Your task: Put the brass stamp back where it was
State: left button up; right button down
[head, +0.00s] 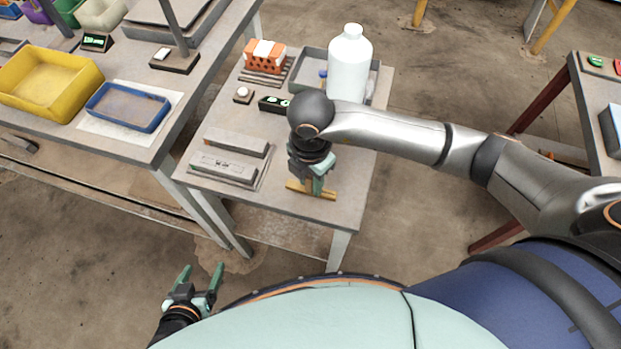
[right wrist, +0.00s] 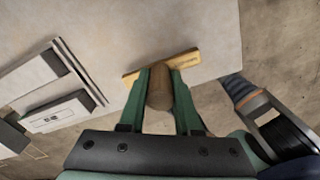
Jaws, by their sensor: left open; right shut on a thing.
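The brass stamp has a long brass bar (head: 325,191) and a brown handle (right wrist: 160,90). It is at the near right part of the small table (head: 215,128), by the front edge. My right gripper (head: 318,178) is shut on the handle from above; in the right wrist view its green fingers (right wrist: 160,95) stand on both sides of the handle. The bar is at or just above the tabletop; I cannot tell if it touches. My left gripper (head: 199,275) is open and empty, low in front of the table.
A grey two-part metal block (head: 224,167) lies on a plate left of the stamp. Behind stand a white bottle (head: 349,65), a grey tray (head: 312,62), an orange hollow brick (head: 264,54) and a small button box (head: 243,95). The tabletop between block and stamp is clear.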

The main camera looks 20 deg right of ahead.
jog(key=shift+f, duration=0.25)
jog(key=shift+f, duration=0.15)
jog(key=c, duration=0.6)
grip_release()
notch_tip(320, 180, up, 12)
jog(key=shift+r, duration=0.2)
